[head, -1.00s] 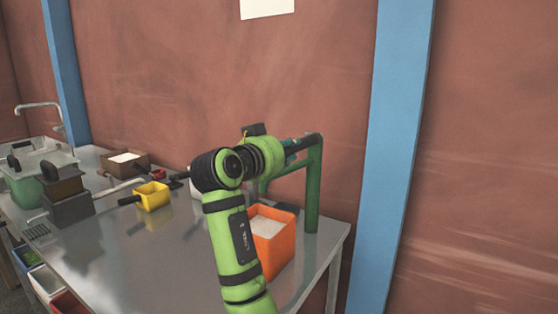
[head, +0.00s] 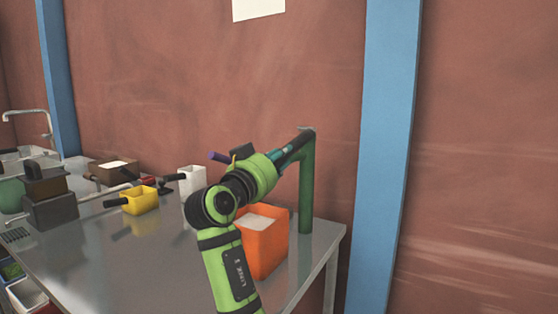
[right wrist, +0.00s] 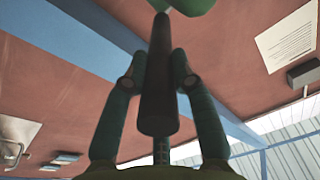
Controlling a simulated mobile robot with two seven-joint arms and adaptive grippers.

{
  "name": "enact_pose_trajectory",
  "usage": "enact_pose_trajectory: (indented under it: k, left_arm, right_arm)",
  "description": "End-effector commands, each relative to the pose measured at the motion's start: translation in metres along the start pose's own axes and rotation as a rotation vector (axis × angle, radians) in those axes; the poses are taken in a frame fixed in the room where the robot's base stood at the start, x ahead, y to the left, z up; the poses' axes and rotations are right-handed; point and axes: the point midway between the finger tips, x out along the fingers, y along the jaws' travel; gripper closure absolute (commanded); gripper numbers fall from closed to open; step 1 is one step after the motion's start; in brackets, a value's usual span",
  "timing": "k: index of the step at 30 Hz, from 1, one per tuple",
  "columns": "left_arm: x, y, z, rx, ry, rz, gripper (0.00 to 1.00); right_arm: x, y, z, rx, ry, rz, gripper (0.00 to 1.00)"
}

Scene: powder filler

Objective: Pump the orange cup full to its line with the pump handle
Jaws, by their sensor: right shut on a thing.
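The orange cup (head: 265,253) stands upright on the metal table near its right end, with white powder (head: 256,222) visible inside. Part of its left side is hidden by my right arm. The green pump post (head: 306,190) stands behind and to the right of the cup. My right gripper (head: 292,149) is at the top of the post, above the cup. In the right wrist view the dark, round pump handle (right wrist: 158,95) lies between its two fingers, and the gripper is shut on it. My left gripper is out of view.
A yellow scoop-like box (head: 140,201), a white container (head: 192,181), a brown box (head: 112,171) and a dark box (head: 49,205) stand on the table further left. The tabletop (head: 120,265) in front of them is bare. A brick-red wall and blue pillar (head: 385,150) rise behind.

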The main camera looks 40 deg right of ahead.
Motion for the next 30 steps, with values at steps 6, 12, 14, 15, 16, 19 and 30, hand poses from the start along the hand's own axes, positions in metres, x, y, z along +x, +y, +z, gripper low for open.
enact_pose_trajectory:
  k: [6,12,14,15,16,19,30]
  left_arm:
    - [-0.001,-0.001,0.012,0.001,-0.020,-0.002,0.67]
    - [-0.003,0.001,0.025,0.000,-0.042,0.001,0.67]
    - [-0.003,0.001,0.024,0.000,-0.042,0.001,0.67]
    - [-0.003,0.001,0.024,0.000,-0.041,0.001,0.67]
    - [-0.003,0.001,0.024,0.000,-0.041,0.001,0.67]
    - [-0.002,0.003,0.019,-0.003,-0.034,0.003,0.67]
    - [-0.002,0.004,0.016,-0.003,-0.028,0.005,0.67]
  right_arm:
    - [0.000,0.000,0.005,-0.004,-0.013,0.003,1.00]
    - [0.000,0.000,0.004,-0.004,-0.011,0.003,0.49]
    - [0.000,0.000,0.004,-0.003,-0.009,0.002,0.49]
    - [0.000,0.000,0.003,-0.002,-0.008,0.002,0.49]
    - [0.000,0.000,0.003,-0.002,-0.007,0.002,0.49]
    - [0.000,0.000,0.002,-0.001,-0.005,0.002,0.49]
    - [-0.050,-0.001,0.002,0.001,-0.007,-0.002,0.49]
